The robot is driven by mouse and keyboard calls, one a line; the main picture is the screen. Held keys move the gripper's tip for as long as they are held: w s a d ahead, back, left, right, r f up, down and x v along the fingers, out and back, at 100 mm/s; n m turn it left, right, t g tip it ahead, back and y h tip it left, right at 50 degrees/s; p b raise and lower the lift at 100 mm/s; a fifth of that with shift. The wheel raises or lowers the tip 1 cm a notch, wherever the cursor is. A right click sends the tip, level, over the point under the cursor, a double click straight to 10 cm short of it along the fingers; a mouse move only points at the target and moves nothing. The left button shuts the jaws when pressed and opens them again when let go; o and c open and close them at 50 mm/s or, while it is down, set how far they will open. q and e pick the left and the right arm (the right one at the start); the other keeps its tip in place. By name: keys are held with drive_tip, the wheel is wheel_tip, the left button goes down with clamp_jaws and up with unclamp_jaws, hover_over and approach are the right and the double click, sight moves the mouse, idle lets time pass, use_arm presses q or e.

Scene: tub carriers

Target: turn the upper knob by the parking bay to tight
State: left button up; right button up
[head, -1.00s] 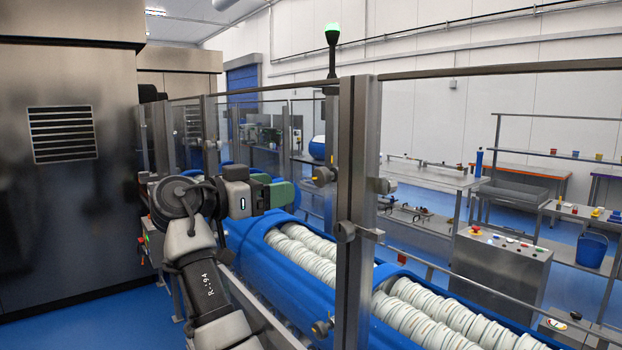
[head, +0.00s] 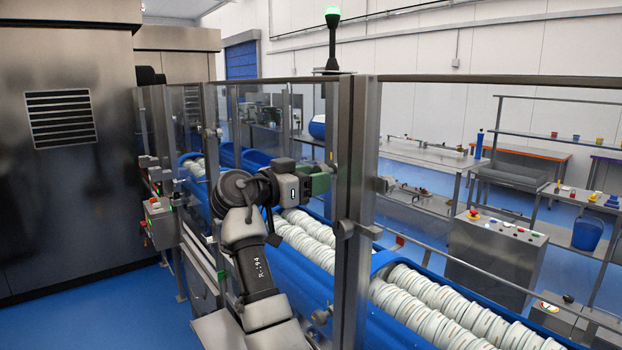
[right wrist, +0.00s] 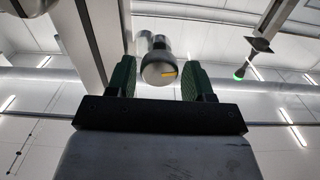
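The upper knob (right wrist: 158,72) is a round grey knob with a yellow mark on its face. In the right wrist view it lies between the two green fingers of my right gripper (right wrist: 160,78), with a gap on each side. In the head view my right gripper (head: 318,180) is at the metal post (head: 352,165), and its green fingers hide the upper knob. A lower knob (head: 320,316) shows on the same post, well below. My right gripper is open. My left gripper is in no view.
Clear fence panels run left and right of the post. Blue tubs (head: 290,275) filled with stacked white discs (head: 305,243) lie behind and below my right arm. A control box (head: 160,222) stands at the left. Blue floor is free at lower left.

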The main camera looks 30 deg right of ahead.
drive_tip(key=c, duration=0.6)
drive_tip(key=shift+o, duration=0.2)
drive_tip(key=shift+w+r+m+b, duration=0.1)
drive_tip(key=shift+m+b, duration=2)
drive_tip(key=shift+m, duration=1.3)
drive_tip(key=shift+w+r+m+b, duration=0.1)
drive_tip(key=shift+m+b, duration=2)
drive_tip(key=shift+m, duration=1.3)
drive_tip(key=shift+w+r+m+b, duration=0.1)
drive_tip(key=shift+m+b, duration=2)
drive_tip(key=shift+m, duration=1.3)
drive_tip(key=o, duration=0.9)
drive_tip(key=shift+o, duration=0.2)
drive_tip(key=shift+a, duration=0.15)
